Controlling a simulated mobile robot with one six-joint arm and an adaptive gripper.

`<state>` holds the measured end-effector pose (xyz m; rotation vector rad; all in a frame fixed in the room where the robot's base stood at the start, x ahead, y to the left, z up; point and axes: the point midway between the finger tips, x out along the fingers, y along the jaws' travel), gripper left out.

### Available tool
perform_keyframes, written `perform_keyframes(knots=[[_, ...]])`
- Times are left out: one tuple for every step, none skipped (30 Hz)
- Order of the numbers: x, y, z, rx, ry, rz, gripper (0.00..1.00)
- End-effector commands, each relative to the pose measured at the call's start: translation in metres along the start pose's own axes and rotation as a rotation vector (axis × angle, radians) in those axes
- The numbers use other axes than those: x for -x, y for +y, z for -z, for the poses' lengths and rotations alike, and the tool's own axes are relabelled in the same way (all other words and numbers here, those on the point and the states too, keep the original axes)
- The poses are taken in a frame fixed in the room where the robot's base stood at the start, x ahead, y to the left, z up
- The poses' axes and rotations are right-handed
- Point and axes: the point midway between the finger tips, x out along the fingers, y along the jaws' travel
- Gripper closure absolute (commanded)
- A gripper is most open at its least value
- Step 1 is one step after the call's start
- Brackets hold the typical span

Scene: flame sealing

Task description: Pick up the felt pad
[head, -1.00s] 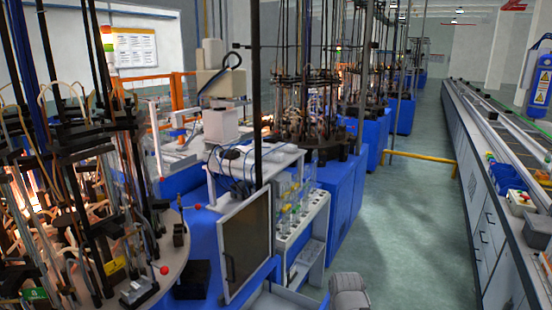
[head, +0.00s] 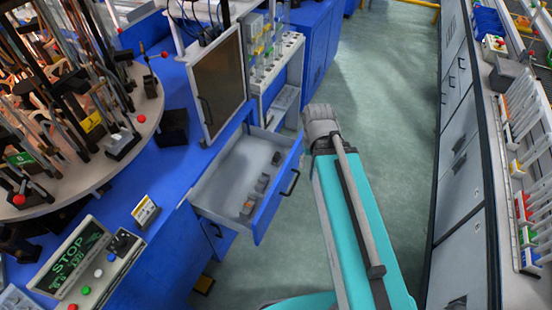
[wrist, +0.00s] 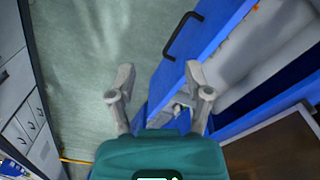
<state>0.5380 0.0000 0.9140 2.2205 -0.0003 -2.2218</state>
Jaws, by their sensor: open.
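An open blue drawer (head: 210,190) with a pale inside juts out from the blue machine in the head view. Several small grey and brownish pieces (head: 262,183) lie in it; which of them, if any, is the felt pad I cannot tell. My gripper (wrist: 158,72) shows in the wrist view, with its two grey fingers spread apart and nothing between them. It hangs over the floor and the drawer's blue front, next to the black handle. Part of the drawer (wrist: 245,55) shows right of the fingers.
A dark-panelled door (head: 220,80) stands open beside the drawer. A control panel with a STOP display (head: 75,262) is at lower left, below a round table with tubes. A long grey counter (head: 480,190) runs along the right. The green floor between is clear.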

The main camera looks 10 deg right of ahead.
Motion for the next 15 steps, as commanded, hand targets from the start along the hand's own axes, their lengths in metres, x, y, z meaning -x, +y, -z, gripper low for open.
perform_keyframes(knots=[[0.0, 0.0, 0.0, 0.0, 0.0, 0.0, 0.35], [0.0, 0.0, 0.0, 0.0, 0.0, 0.0, 0.35], [0.0, 0.0, 0.0, 0.0, 0.0, 0.0, 0.35], [0.0, 0.0, 0.0, 0.0, 0.0, 0.0, 0.35], [0.0, 0.0, 0.0, 0.0, 0.0, 0.0, 0.35], [0.0, 0.0, 0.0, 0.0, 0.0, 0.0, 0.35], [0.0, 0.0, 0.0, 0.0, 0.0, 0.0, 0.35], [0.0, 0.0, 0.0, 0.0, 0.0, 0.0, 0.35], [0.0, 0.0, 0.0, 0.0, 0.0, 0.0, 0.3], [0.0, 0.0, 0.0, 0.0, 0.0, 0.0, 0.24], [-0.001, 0.0, 0.001, -0.001, 0.0, 0.0, 0.19], [-0.002, 0.0, 0.002, -0.003, 0.0, 0.0, 0.11], [-0.003, -0.001, 0.004, -0.006, 0.0, 0.0, 0.1], [-0.004, -0.001, 0.006, -0.009, 0.0, 0.0, 0.1], [-0.007, -0.002, 0.01, -0.015, 0.0, 0.0, 0.1]])
